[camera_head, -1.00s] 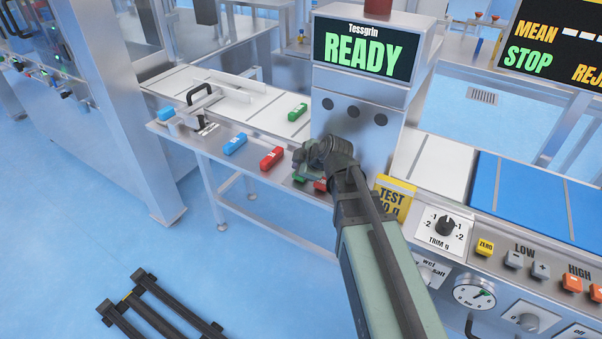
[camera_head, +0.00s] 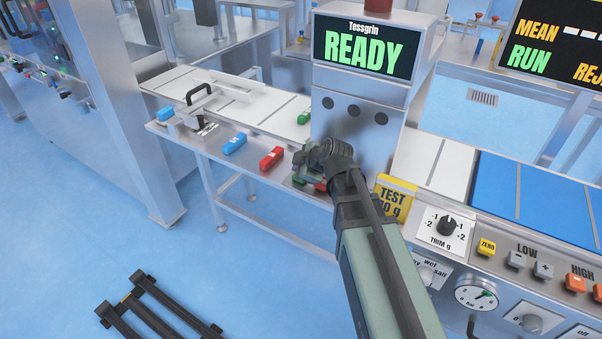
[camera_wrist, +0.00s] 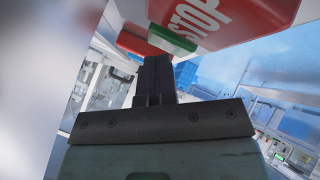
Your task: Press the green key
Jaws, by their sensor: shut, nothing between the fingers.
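The green key (camera_head: 299,181) shows only in part in the head view, low on the front of the grey cabinet, partly covered by my gripper (camera_head: 308,165). In the wrist view the green key (camera_wrist: 171,37) is just beyond the tips of my shut, empty fingers (camera_wrist: 156,64). The fingertips are at or very near its face; I cannot tell whether they touch. The large red STOP key (camera_wrist: 207,18) sits right beside it, and its red edge (camera_head: 320,186) shows in the head view.
The cabinet's display (camera_head: 362,47) reads READY, and the dark screen (camera_head: 555,45) at right reads RUN. A green packet (camera_head: 304,117) lies on the white belt. A blue block (camera_head: 235,144) and a red block (camera_head: 272,158) sit on the front ledge, left of my gripper.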

